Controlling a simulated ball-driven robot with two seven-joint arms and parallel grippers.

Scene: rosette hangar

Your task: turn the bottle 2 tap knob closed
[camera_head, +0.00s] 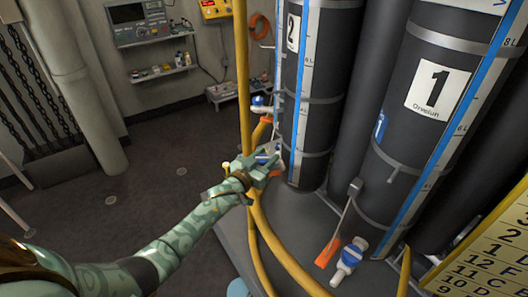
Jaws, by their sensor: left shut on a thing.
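Bottle 2 (333,60) is a tall dark cylinder with a white "2" label and a blue-edged level strip. My left gripper (266,166), on a green patterned arm from the lower left, is at the foot of bottle 2. It is shut on the bottle 2 tap knob, a small blue and white part mostly hidden by the fingers. A blue and white piece (259,101) and an orange part show just above the gripper. My right gripper is not in view.
Bottle 1 (431,130) stands at the right, with a white and blue tap (348,258) and an orange handle (327,253) near its foot. Yellow hoses (243,70) run close beside my gripper. A yellow numbered board (490,255) is at lower right.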

